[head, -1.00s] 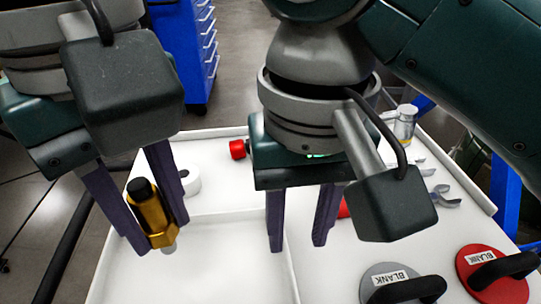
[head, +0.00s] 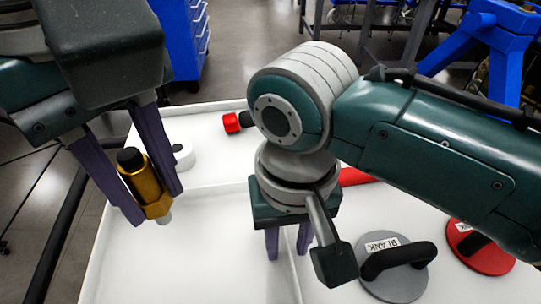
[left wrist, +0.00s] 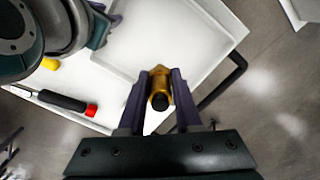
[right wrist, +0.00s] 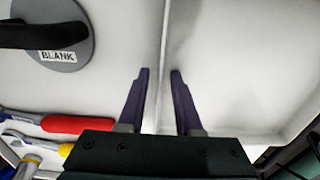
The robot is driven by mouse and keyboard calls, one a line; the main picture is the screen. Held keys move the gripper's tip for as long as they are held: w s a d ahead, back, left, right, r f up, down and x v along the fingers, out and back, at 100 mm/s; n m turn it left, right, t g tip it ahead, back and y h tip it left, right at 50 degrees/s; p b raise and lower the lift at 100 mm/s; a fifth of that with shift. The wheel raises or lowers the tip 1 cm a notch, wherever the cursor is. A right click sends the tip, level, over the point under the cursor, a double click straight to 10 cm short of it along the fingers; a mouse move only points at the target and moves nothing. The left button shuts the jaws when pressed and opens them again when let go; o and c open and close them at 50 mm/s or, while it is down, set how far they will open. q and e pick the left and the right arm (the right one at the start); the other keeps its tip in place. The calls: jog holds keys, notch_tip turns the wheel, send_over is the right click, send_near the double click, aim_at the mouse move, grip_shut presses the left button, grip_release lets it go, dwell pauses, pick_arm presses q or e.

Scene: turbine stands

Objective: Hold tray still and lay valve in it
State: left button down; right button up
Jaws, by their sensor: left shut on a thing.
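The valve is a brass-coloured body with a black cap (head: 141,178). My left gripper (head: 157,207) is shut on it and holds it above the left part of the white tray (head: 205,265). In the left wrist view the valve (left wrist: 160,88) sits between the fingers, with pale tray surface beyond it. My right gripper (head: 287,254) is low over the tray's raised divider. In the right wrist view its fingers (right wrist: 160,72) are apart, one on each side of the divider (right wrist: 163,45); I cannot tell whether they touch it. My right arm hides part of the tray's far side.
A grey blank plate (head: 400,284) and a red blank plate (head: 495,260), both with black handles, lie at the right. The compartment below the valve looks empty. A blue cabinet (head: 185,45) stands behind.

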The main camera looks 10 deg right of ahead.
grip_shut()
dwell(1.2)
